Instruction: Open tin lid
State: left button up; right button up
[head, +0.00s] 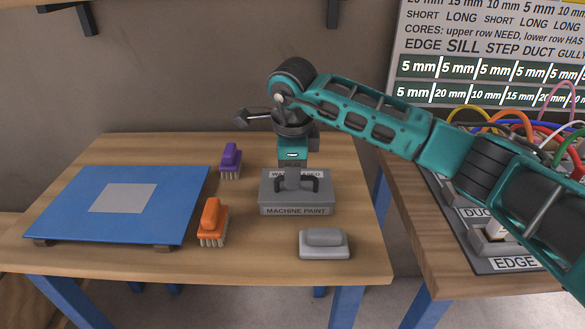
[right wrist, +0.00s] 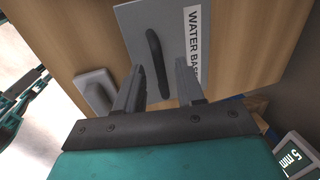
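The grey tin (head: 296,209) marked MACHINE PAINT stands on the wooden table. Its grey lid (right wrist: 142,18) has a dark bar handle (right wrist: 153,52) and a white label, partly hidden, reading "WATER BA". My right gripper (head: 294,176) points straight down over the middle of the lid. In the right wrist view its two fingers (right wrist: 159,70) are apart, one on each side of the handle, with visible gaps. The gripper covers part of the handle and label in the head view. My left gripper does not show.
A purple brush (head: 231,158) and an orange brush (head: 212,220) stand left of the tin. A grey block (head: 324,243) lies in front of it. A blue board (head: 70,200) fills the table's left. A bench with coloured cables (head: 484,117) stands right.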

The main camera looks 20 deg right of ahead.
grip_shut()
dwell(0.3)
dwell(1.1)
